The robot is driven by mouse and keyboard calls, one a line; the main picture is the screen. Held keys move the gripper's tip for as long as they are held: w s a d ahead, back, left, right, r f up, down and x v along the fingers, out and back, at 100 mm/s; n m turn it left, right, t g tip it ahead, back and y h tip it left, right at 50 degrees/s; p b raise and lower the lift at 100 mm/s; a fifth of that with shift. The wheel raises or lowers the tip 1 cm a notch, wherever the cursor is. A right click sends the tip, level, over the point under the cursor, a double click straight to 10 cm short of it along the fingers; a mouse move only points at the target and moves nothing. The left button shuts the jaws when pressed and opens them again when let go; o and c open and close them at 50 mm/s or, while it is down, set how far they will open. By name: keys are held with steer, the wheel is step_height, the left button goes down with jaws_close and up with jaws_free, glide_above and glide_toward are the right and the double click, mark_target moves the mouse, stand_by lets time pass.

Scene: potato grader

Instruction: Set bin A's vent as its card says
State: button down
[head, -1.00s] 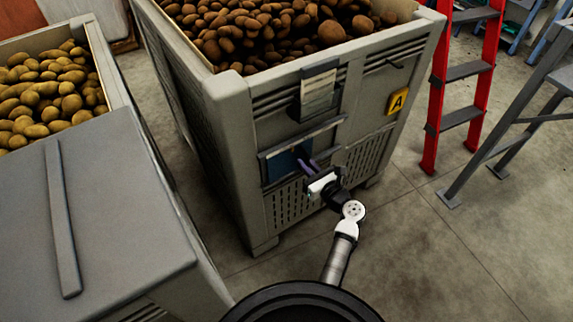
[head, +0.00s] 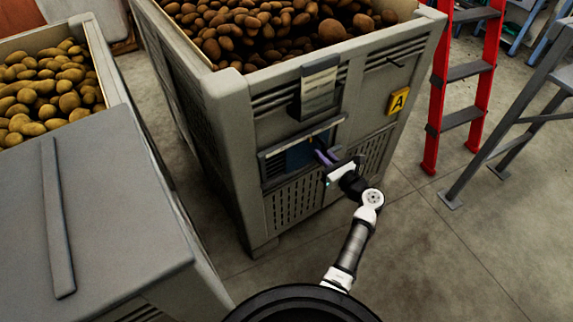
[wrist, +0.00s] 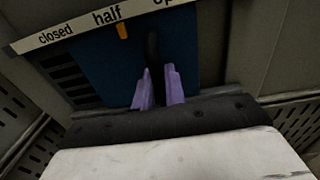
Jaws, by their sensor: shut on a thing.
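Bin A (head: 215,110) is a big grey crate with a yellow A plate (head: 398,101). Its card (head: 318,88) hangs on the front; its writing is too small to read. The vent's blue slide (head: 300,156) sits in a frame below the card and also fills the middle of the wrist view (wrist: 105,68). The scale strip (wrist: 70,32) reads closed, half and a partly cut-off third word. My gripper (head: 322,156), with purple fingers, is shut on the slide's dark handle (wrist: 153,45).
Potatoes fill bin A. Another potato bin (head: 105,75) and a grey lidded box (head: 110,200) stand at the left. A red ladder (head: 462,95) and a grey metal stand (head: 510,130) are at the right. The floor right of my arm is clear.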

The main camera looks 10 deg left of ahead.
steer(key=shift+w+d, duration=0.1)
steer(key=shift+w+d+b, duration=1.1)
steer(key=shift+w+d, duration=0.8)
steer(key=shift+d, duration=0.3)
steer(key=c, duration=0.8)
jaws_free()
steer(key=p+v, duration=0.8)
steer(key=v, duration=1.5)
